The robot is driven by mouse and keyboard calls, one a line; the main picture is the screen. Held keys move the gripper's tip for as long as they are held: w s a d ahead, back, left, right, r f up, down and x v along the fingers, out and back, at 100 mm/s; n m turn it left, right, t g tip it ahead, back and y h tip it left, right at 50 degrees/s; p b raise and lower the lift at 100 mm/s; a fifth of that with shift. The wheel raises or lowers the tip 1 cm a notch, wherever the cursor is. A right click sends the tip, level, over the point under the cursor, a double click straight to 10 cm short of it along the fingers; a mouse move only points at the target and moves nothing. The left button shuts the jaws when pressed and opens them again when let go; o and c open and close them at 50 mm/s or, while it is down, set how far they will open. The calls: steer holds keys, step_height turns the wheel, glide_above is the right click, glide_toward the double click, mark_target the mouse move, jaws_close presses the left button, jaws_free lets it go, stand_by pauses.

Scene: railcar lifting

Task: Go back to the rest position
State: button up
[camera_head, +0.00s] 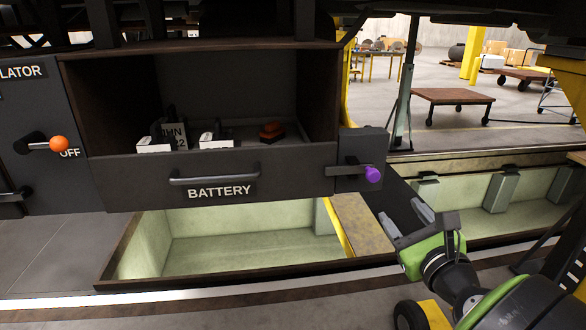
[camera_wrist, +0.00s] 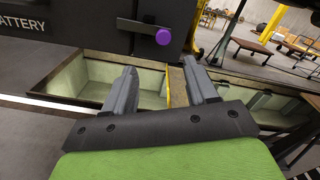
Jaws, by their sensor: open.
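My gripper (camera_head: 405,219) is at the right of the head view, below and to the right of the battery box. In the wrist view my gripper (camera_wrist: 163,80) shows its two grey fingers apart with nothing between them. The battery box (camera_head: 262,185) has a front panel with a handle and a BATTERY label. Its top is open, and white blocks and a red item (camera_head: 271,131) show inside. A lever with a purple knob (camera_head: 372,174) sits at the box's right side. The purple knob (camera_wrist: 163,37) also shows in the wrist view, beyond the fingers and apart from them.
A panel with an orange-knobbed lever (camera_head: 59,144) beside the word OFF is at the left. A pit with pale green walls (camera_head: 250,252) lies below the box. A brown-topped cart (camera_head: 452,97) stands at the back right. The railcar underside hangs overhead.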

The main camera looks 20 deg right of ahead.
steer(key=w+a+f+n+g+y+p, duration=0.2)
steer(key=a+f+n+g+y, duration=0.15)
steer(key=a+n, duration=0.65)
steer(key=w+a+f+n+g+y+p, duration=0.2)
steer(key=a+n+g+y+p, duration=0.15)
steer(key=a+n, duration=0.6)
steer(key=s+a+n+g+p, duration=0.1)
steer(key=s+a+n+g, duration=0.1)
steer(key=s+a+n, duration=0.4)
steer(key=s+d+r+n+g+h+p, duration=0.2)
steer(key=s+r+n+p, duration=0.2)
steer(key=s+n, duration=0.4)
steer(key=shift+s+d+r+n+g, duration=0.35)
steer(key=shift+d+r+n+g, duration=0.1)
steer(key=shift+n, duration=0.2)
